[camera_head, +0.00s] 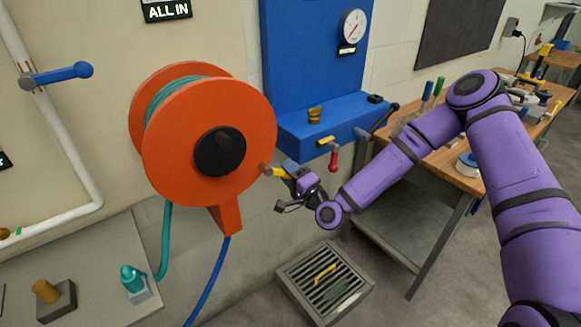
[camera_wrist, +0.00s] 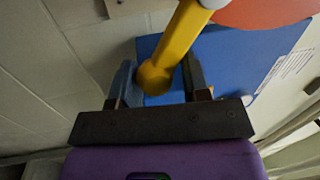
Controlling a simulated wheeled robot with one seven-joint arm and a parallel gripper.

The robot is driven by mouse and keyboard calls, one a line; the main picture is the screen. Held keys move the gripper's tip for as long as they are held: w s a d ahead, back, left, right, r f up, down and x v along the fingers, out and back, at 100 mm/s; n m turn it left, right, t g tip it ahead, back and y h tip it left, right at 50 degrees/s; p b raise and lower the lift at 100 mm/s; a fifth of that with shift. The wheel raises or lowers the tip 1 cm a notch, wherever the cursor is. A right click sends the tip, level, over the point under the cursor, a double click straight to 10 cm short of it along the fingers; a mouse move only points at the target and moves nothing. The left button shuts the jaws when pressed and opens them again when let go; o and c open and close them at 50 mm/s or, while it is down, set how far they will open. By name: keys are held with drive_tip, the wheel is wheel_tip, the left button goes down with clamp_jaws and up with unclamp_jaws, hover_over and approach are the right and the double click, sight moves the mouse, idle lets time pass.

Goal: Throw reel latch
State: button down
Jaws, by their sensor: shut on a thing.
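The orange hose reel (camera_head: 172,152) with a black hub is mounted on the wall at left centre, with teal hose wound on it. Its yellow latch lever (camera_head: 276,171) sticks out at the lower right of the reel's rim. My gripper (camera_head: 287,172) is at the lever's outer end, reaching in from the right. In the wrist view the yellow lever (camera_wrist: 183,35) comes down from the top, and its rounded end lies between the two fingers of my gripper (camera_wrist: 160,82). The gripper is shut on this end. The orange reel edge (camera_wrist: 262,12) shows at the top right.
A blue wall panel (camera_head: 305,70) with a gauge and a blue ledge (camera_head: 345,115) stands close behind my gripper. A red-handled valve (camera_head: 333,160) hangs just right of it. A floor grate (camera_head: 322,285) lies below. A workbench (camera_head: 455,165) is behind my arm.

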drive_tip(key=shift+s+a+f+m+h, duration=0.15)
drive_tip(key=shift+f+m, duration=0.2)
drive_tip(key=shift+m, duration=0.2)
drive_tip(key=shift+s+a+f+m+h, duration=0.15)
drive_tip(key=shift+f+m, duration=0.15)
drive_tip(key=shift+m, duration=0.25)
drive_tip(key=shift+s+a+f, duration=0.1)
drive_tip(key=shift+s+f, duration=0.05)
drive_tip(key=shift+f, duration=0.05)
drive_tip(key=c, duration=0.8)
unclamp_jaws()
drive_tip(key=shift+o, duration=0.2)
drive_tip(key=shift+r, duration=0.2)
drive_tip(key=v, duration=1)
drive_tip(key=shift+s+f, duration=0.2)
drive_tip(key=shift+f, duration=0.05)
